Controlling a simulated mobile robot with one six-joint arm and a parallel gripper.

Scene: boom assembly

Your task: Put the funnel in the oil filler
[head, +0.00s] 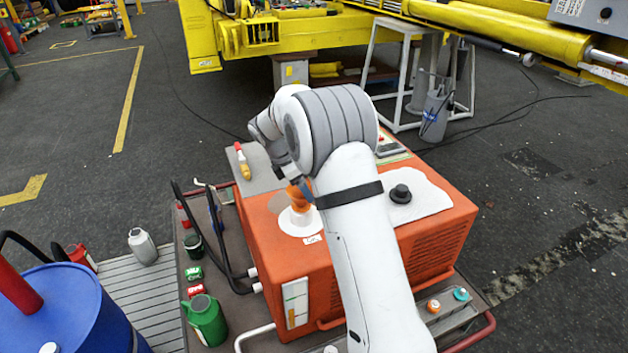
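The neck rises from a round white patch (296,228) on top of the orange machine (265,245). My gripper (300,184) is at the orange piece, beside or around its upper part. My forearm covers much of the gripper, so I cannot tell whether its fingers are closed on the piece. Whether the piece sits inside the neck or just above it is also unclear.
A black cap (400,193) stands on a white patch on the machine's right. A yellow-handled tool with a red end (242,162) lies at the back left. A green jug (206,320) and a blue drum (75,315) stand at the left. Yellow boom structures (275,35) fill the back.

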